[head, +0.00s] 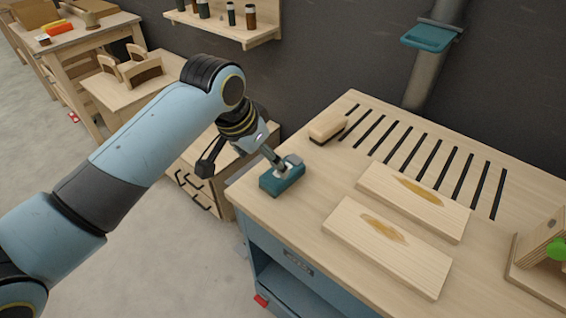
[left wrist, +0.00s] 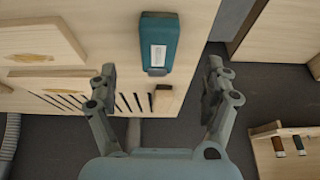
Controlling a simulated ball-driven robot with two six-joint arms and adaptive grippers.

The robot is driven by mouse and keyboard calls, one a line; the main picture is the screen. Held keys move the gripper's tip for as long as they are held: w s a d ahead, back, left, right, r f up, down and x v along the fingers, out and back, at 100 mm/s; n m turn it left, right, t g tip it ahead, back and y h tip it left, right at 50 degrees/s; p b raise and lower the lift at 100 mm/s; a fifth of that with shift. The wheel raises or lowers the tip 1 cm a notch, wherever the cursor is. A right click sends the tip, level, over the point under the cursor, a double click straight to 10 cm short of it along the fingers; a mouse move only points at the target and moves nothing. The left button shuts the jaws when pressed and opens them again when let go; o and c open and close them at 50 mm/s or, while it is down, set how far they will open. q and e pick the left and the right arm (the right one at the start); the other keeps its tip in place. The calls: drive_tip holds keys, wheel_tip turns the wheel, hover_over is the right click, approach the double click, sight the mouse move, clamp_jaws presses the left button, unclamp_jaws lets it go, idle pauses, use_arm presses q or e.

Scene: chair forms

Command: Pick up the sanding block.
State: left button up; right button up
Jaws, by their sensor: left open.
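The sanding block (head: 280,182), a teal block with a pale patch on top, lies near the left corner of the wooden slatted bench top (head: 300,215). In the left wrist view the sanding block (left wrist: 158,30) is upper centre, ahead of the fingers and in line with the gap between them. My left gripper (head: 283,167) is at the block in the head view and partly overlaps it. In the left wrist view the gripper (left wrist: 162,72) is open, its fingers spread wide with nothing between the tips. I cannot tell whether it touches the block. My right gripper is not in view.
A wooden brush (head: 328,125) lies behind the block. Two boards with brown stains, the nearer board (head: 385,255) and the farther board (head: 415,200), lie to the right. A wooden drawer unit (head: 205,175) stands left of the bench. Bottles stand on a wall shelf (head: 225,28).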

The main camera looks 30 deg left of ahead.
use_arm(q)
drive_tip(key=shift+w+r, duration=0.6)
hover_over(274, 176)
wheel_tip(274, 176, down, 4)
drive_tip(key=shift+f, duration=0.2)
drive_tip(key=x, duration=0.5)
drive_tip(key=shift+w+d+f, duration=0.15)
drive_tip(key=shift+f, duration=0.2)
drive_tip(key=shift+r, duration=0.1)
drive_tip(key=c, duration=1.3)
